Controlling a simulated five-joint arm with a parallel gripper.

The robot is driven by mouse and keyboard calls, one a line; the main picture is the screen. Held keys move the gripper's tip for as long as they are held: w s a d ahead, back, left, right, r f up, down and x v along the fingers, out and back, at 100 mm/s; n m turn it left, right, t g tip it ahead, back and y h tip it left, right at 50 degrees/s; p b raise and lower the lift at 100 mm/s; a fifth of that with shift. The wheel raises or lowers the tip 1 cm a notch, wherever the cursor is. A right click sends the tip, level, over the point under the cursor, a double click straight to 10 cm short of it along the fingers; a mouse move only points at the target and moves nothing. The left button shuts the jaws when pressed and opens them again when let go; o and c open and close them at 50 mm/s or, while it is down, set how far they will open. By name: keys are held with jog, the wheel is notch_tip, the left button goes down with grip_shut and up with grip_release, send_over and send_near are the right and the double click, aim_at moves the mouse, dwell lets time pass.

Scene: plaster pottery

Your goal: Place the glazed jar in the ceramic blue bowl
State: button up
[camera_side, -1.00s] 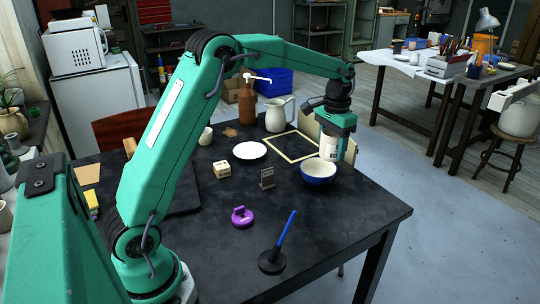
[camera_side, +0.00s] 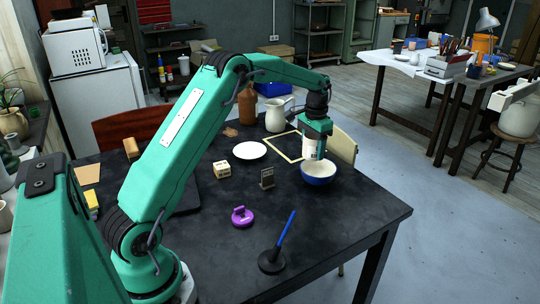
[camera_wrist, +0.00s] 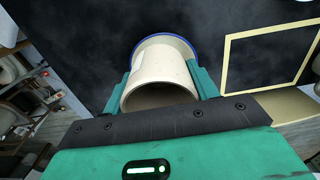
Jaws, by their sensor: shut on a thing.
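In the wrist view the cream jar (camera_wrist: 160,80) sits between the two green fingers (camera_wrist: 161,79). The ceramic blue bowl (camera_side: 318,176), blue outside and white inside, stands on the black table near its right edge. The jar is above the bowl, toward its left part; I cannot tell whether it touches. In the wrist view the blue rim of the bowl (camera_wrist: 180,38) shows behind the jar, which hides most of the bowl.
A small grey card stand (camera_side: 267,178) is left of the bowl. A cream square frame (camera_side: 283,156) lies behind it, with a white pitcher (camera_side: 276,115) and brown bottle (camera_side: 247,105) farther back. A white plate (camera_side: 250,150) lies to the left.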

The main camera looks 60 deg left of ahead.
aim_at(312, 159)
jog(key=shift+f, duration=0.1)
jog(key=shift+f, duration=1.9)
jog(key=shift+f, duration=0.45)
jog(key=o, duration=1.1)
jog(key=shift+c, duration=0.2)
notch_tip(312, 159, up, 13)
